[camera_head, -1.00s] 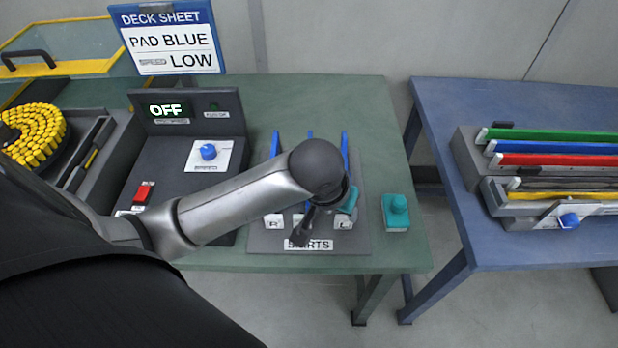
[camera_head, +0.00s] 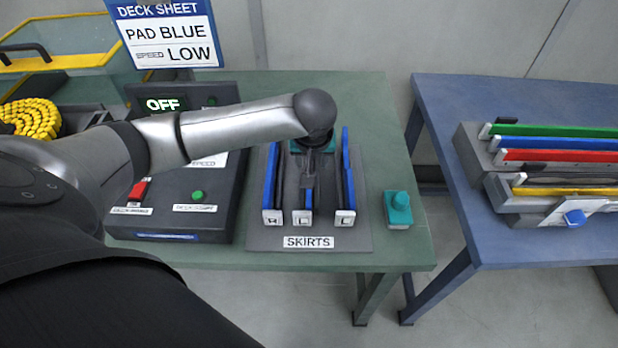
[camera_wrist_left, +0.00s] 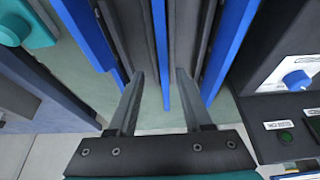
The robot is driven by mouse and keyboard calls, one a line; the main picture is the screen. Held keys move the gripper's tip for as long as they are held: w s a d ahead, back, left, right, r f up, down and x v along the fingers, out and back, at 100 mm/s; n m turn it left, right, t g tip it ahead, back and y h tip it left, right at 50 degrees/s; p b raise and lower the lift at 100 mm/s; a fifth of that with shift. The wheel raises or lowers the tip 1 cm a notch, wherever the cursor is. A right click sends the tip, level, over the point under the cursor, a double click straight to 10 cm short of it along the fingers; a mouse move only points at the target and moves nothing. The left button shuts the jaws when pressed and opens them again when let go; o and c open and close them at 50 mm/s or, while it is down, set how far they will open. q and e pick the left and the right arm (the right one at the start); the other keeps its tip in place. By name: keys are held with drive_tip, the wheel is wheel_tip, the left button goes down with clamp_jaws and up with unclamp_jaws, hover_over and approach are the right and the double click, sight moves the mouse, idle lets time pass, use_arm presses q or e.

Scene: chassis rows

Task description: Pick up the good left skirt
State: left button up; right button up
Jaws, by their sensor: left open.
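Three blue skirts stand on edge in a dark grey rack (camera_head: 310,238) labelled SKIRTS: a left one (camera_head: 270,178), a middle one (camera_head: 309,198) and a right one (camera_head: 347,170). Each has a white lettered tag at its near end. The left tag looks like R and the others like L, but they are small. My left gripper (camera_head: 308,182) is open and empty, pointing down above the middle skirt and partly hiding it. In the left wrist view, the open fingers (camera_wrist_left: 160,73) straddle the line of the middle skirt (camera_wrist_left: 160,40), apart from it. My right gripper is not in view.
A teal block with a knob (camera_head: 398,210) stands right of the rack. A control box (camera_head: 165,222) with an OFF display stands left. A deck sheet sign (camera_head: 165,35) reads PAD BLUE, speed LOW. A blue table (camera_head: 440,110) at right holds coloured strips.

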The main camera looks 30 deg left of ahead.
use_arm(q)
drive_tip(key=b+x, duration=0.2)
drive_tip(key=x, duration=0.4)
drive_tip(key=shift+a+f, duration=0.25)
drive_tip(key=shift+f, duration=0.15)
drive_tip(key=shift+c, duration=0.2)
clamp_jaws()
drive_tip(key=shift+r, duration=0.1)
idle(0.8)
